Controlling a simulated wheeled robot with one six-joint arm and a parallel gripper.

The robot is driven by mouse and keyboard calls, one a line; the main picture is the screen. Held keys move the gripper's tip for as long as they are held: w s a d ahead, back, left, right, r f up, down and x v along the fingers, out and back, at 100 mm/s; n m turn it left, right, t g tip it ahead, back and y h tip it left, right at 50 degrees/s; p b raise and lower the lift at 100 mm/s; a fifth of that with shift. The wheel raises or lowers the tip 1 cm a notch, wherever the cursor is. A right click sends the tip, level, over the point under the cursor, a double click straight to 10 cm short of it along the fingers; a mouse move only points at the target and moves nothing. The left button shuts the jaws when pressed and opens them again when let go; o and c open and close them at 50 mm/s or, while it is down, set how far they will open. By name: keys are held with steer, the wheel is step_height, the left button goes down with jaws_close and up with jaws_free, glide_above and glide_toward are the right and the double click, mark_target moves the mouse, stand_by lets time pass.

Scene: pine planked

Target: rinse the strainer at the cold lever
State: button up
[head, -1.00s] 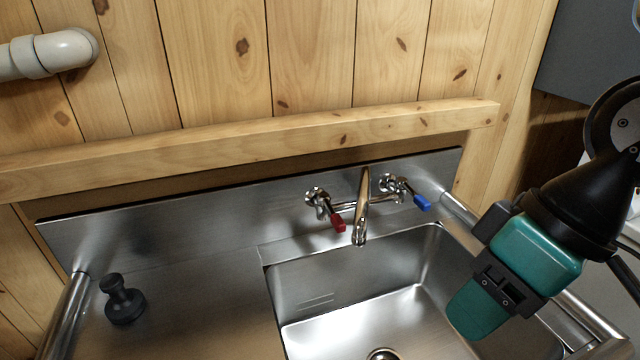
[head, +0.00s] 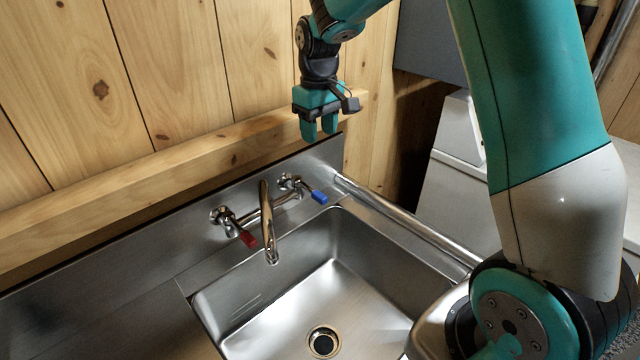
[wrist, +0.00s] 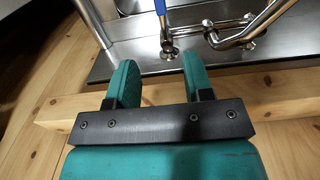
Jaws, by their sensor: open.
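The cold lever with its blue handle (head: 319,197) is on the right of the tap at the back of the sink. My gripper (head: 320,135) is open and empty, pointing down near the wooden rail, above and behind the cold lever. In the wrist view the blue handle (wrist: 162,10) shows beyond and between the teal fingers (wrist: 155,80), apart from them. The chrome spout (head: 268,225) hangs over the steel sink basin (head: 350,290). I see no strainer; the drain (head: 323,342) in the basin floor looks dark and open.
The red hot lever (head: 248,239) is left of the spout. A wooden rail (head: 150,185) runs along the plank wall above the splashback. A chrome tube (head: 400,225) edges the sink's right side. A pale cabinet (head: 455,200) stands to the right.

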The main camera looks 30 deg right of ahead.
mark_target(319, 194)
step_height(319, 194, down, 17)
steer(key=p, duration=0.4)
jaws_close()
